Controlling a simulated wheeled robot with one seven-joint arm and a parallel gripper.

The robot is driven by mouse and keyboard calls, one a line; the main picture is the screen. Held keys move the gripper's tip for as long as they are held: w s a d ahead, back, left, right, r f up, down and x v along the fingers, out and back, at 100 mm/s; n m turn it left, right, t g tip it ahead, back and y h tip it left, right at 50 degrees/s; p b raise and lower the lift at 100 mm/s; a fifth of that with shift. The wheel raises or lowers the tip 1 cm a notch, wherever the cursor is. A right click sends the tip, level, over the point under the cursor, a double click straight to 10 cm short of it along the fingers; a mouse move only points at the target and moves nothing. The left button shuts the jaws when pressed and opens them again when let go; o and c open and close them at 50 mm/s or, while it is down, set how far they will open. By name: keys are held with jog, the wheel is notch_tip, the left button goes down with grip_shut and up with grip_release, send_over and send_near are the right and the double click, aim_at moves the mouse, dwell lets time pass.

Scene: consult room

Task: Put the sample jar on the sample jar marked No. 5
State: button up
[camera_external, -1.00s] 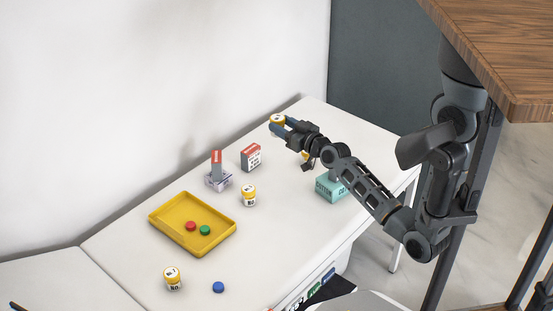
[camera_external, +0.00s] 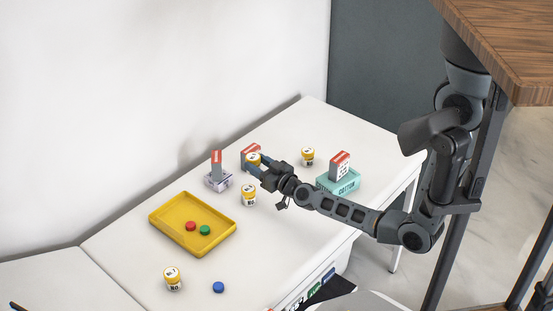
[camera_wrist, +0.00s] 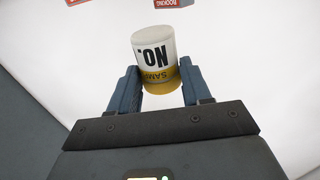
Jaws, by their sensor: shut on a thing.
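My gripper (camera_external: 257,165) is shut on a white and yellow sample jar (camera_external: 253,158), held above the white table. The held jar also shows between the fingers in the wrist view (camera_wrist: 154,55); its label reads "NO." but its number is hidden. A second sample jar (camera_external: 249,195) stands on the table just below the held one in the picture. A third sample jar (camera_external: 173,279) stands at the front left of the table. Another sample jar (camera_external: 307,157) stands at the back right. I cannot read for sure which standing jar is No. 5.
A yellow tray (camera_external: 157,222) holds a red and a green disc. A blue disc (camera_external: 218,287) lies near the front. A grey-red box stands in a clear holder (camera_external: 217,183); another box (camera_external: 247,152) is behind my gripper. A teal cotton box (camera_external: 343,184) with a box on it stands right.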

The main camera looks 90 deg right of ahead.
jog(key=shift+w+a+f+b, duration=0.25)
jog(key=shift+f+b, duration=0.25)
jog(key=shift+f, duration=0.4)
jog(key=shift+w+a+f+b, duration=0.1)
jog(key=shift+w+f+b, duration=0.35)
jog(key=shift+f, duration=0.4)
jog(key=shift+w+a+f+b, duration=0.25)
jog(key=shift+f+b, duration=0.25)
jog(key=shift+f, duration=0.4)
jog(key=shift+f, duration=0.1)
jog(key=shift+f, duration=0.15)
jog(key=o, duration=1.1)
jog(key=shift+c, duration=0.2)
